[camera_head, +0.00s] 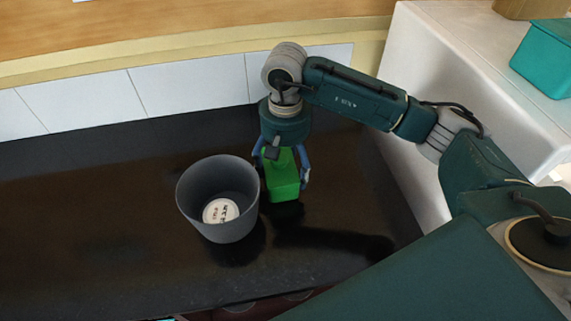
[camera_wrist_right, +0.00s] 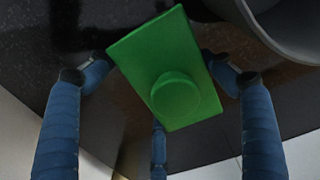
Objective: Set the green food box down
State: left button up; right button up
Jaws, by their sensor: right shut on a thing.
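The green food box (camera_head: 282,178) is a small bright green block in the head view. In the right wrist view the green box (camera_wrist_right: 140,52) shows a flat face with a round raised cap, tilted in the picture. My right gripper (camera_head: 282,172) points down with its blue fingers on both sides of the box and is shut on it. The fingers also show around the box in the right wrist view (camera_wrist_right: 158,75). The box is at the dark counter, right beside a grey bowl; whether its bottom touches the counter I cannot tell. My left gripper is not in view.
The grey bowl (camera_head: 187,203) stands just left of the green box, with a round white lettered item (camera_head: 220,211) inside. The black counter (camera_head: 100,230) is clear on the left. A white surface at right carries a teal box (camera_head: 545,58). A tiled wall closes the back.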

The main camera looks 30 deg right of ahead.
jog(key=shift+f, duration=0.25)
jog(key=o, duration=1)
jog(key=shift+f+b, duration=0.1)
jog(key=shift+b, duration=0.2)
jog(key=o, duration=0.4)
jog(key=shift+o, duration=0.2)
